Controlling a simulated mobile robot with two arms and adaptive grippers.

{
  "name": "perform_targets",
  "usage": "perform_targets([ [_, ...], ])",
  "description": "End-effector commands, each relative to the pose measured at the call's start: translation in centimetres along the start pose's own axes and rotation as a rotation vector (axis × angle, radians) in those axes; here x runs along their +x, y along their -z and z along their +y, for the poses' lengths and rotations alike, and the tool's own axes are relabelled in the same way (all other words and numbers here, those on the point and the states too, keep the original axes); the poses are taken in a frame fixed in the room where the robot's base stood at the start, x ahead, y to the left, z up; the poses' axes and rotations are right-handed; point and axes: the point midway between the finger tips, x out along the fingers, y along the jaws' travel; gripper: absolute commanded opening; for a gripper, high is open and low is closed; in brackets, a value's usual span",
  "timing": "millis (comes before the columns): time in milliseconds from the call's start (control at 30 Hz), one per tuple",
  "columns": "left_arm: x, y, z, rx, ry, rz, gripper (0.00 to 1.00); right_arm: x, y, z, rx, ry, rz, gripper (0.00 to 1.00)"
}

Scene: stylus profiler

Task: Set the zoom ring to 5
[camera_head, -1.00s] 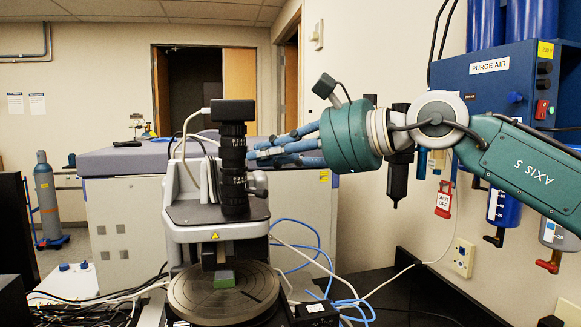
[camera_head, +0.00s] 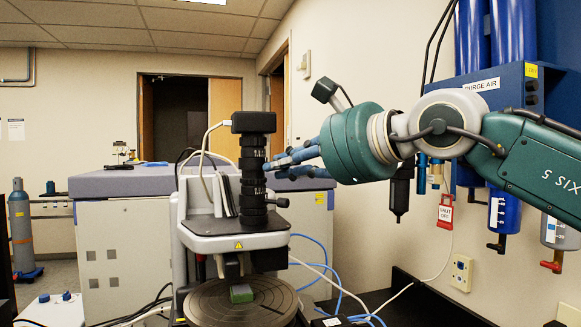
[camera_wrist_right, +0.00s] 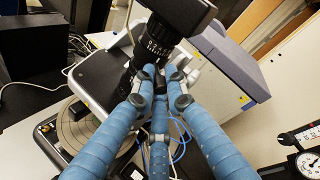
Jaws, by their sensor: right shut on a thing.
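A black microscope lens column (camera_head: 252,200) stands upright on the profiler, with a dark camera block on top. The zoom ring (camera_wrist_right: 156,42) is a dark ribbed band on this column, with small white numerals that I cannot read clearly. My right gripper (camera_head: 272,167) reaches in from the right with blue-wrapped fingers, their tips at the column's right side. My left gripper is not in view.
Below the column is a round grooved stage (camera_head: 222,306) with a small green sample (camera_head: 241,294). Blue tubes and white cables run right of the profiler. A blue purge-air panel (camera_head: 500,92) hangs on the right wall. A large grey cabinet (camera_head: 130,235) stands behind.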

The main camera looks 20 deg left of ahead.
Motion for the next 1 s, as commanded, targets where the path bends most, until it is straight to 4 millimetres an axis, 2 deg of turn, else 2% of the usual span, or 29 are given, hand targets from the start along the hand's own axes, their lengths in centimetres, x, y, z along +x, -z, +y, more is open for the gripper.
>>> perform_targets([
  [100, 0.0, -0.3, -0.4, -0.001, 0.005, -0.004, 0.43, -0.1, -0.1, -0.1, -0.001, 0.001, -0.001, 0.00],
  [133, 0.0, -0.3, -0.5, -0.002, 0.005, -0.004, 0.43, -0.1, -0.1, -0.1, -0.001, 0.001, -0.001, 0.18],
  [200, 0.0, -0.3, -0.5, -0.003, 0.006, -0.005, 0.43, -0.1, 0.0, -0.1, -0.001, 0.001, -0.001, 0.31],
  [567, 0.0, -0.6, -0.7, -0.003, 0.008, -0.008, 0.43, -0.5, 0.1, -0.1, -0.001, 0.001, 0.000, 0.31],
  [667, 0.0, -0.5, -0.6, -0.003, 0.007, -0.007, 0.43, -1.8, 0.1, -0.2, -0.001, 0.003, -0.001, 0.31],
  [1000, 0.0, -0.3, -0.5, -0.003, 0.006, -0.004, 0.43, -8.8, 0.1, -0.1, -0.001, 0.003, 0.000, 0.31],
])
